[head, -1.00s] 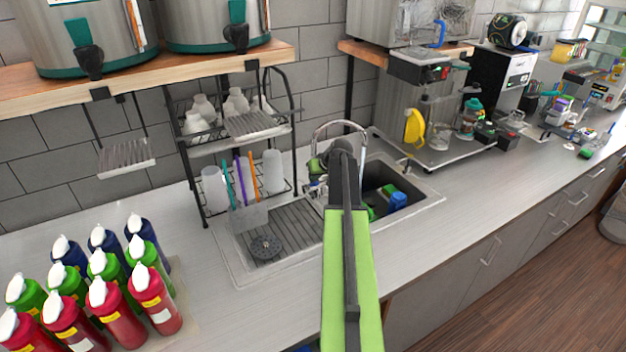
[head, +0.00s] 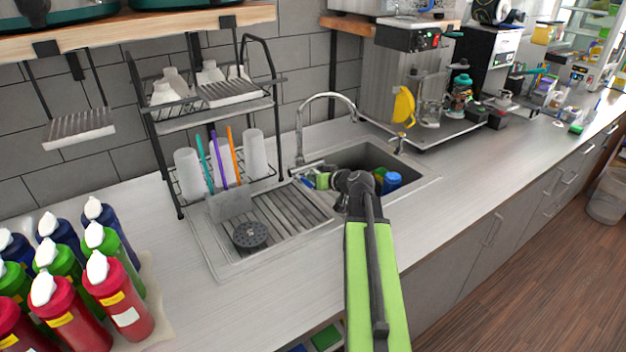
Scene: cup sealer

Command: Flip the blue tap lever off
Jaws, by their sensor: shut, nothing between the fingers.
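The curved metal tap (head: 300,135) stands at the back left of the sink. A small blue patch, perhaps the blue tap lever (head: 308,184), shows low beside the tap's base. Its on or off position is too small to tell. My arm reaches in from the bottom, and its dark wrist joint hangs over the sink's near left part. My gripper (head: 313,181) points left from it toward the tap base. It is shut and empty. I cannot tell whether it touches the lever; the wrist hides part of the sink.
A blue cup (head: 393,181) lies in the sink basin (head: 372,157). A dish rack (head: 178,200) with cups and straws stands left of the tap. Red, green and blue bottles (head: 118,295) stand at the lower left. The counter (head: 450,190) right of the sink is clear.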

